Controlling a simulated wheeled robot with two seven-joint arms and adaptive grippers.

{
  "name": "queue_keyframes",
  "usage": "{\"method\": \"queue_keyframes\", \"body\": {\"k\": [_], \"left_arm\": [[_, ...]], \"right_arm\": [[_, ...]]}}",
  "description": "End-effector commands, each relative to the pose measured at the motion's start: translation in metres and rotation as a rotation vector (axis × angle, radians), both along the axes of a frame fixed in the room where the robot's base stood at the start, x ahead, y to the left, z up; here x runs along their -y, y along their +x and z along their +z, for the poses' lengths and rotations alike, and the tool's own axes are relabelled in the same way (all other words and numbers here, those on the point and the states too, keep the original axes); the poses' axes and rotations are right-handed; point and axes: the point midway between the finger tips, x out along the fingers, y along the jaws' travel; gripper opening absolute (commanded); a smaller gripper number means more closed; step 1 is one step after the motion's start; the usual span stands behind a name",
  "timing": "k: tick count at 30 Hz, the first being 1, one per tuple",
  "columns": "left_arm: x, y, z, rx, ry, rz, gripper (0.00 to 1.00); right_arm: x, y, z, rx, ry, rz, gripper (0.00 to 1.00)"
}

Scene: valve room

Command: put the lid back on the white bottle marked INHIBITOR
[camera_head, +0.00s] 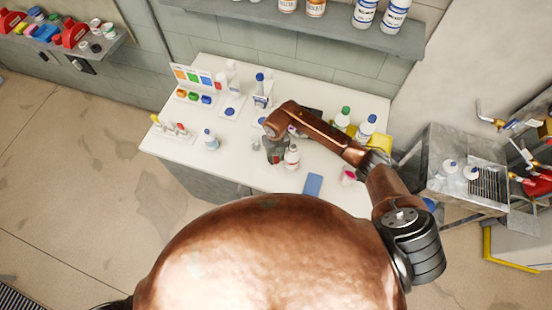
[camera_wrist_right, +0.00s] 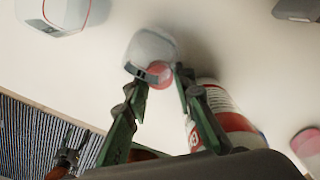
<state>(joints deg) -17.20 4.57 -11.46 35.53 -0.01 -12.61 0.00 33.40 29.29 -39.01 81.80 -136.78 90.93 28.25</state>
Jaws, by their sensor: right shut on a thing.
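A white bottle with a red label band (camera_head: 292,157) stands upright on the white table, just right of my right gripper (camera_head: 275,153). It also shows in the wrist view (camera_wrist_right: 232,122), partly behind a finger; its marking cannot be read in full. My right gripper (camera_wrist_right: 158,84) is shut on a small round red piece (camera_wrist_right: 158,73), which looks like a lid, held between the fingertips beside the bottle. A pale grey, clear-looking vessel (camera_wrist_right: 150,47) stands just beyond the fingertips; I cannot tell if they touch. My left gripper is not in view.
Green-capped (camera_head: 344,116) and blue-capped (camera_head: 367,126) bottles stand to the right. A blue-topped bottle (camera_head: 210,141) stands left.

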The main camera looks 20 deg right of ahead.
Motion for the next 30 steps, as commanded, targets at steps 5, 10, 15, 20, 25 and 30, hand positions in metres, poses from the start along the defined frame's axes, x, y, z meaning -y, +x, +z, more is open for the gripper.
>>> {"method": "queue_keyframes", "body": {"k": [5,10,15,20,25,30], "left_arm": [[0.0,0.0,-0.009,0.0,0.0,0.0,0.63],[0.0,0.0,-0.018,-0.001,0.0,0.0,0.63],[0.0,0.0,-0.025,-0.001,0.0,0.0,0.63],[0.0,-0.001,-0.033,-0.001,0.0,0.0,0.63],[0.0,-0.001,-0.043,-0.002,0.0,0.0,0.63],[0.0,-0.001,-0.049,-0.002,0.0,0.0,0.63]], "right_arm": [[0.001,0.002,0.013,0.004,-0.001,0.001,0.16],[-0.004,-0.006,0.037,0.004,0.002,0.003,0.16],[-0.014,-0.026,0.065,0.005,0.0,0.004,0.16],[-0.027,-0.049,0.091,0.004,0.001,0.006,0.16],[-0.045,-0.085,0.106,0.003,0.001,0.006,0.16],[-0.058,-0.109,0.119,0.001,0.0,0.004,0.16]]}}
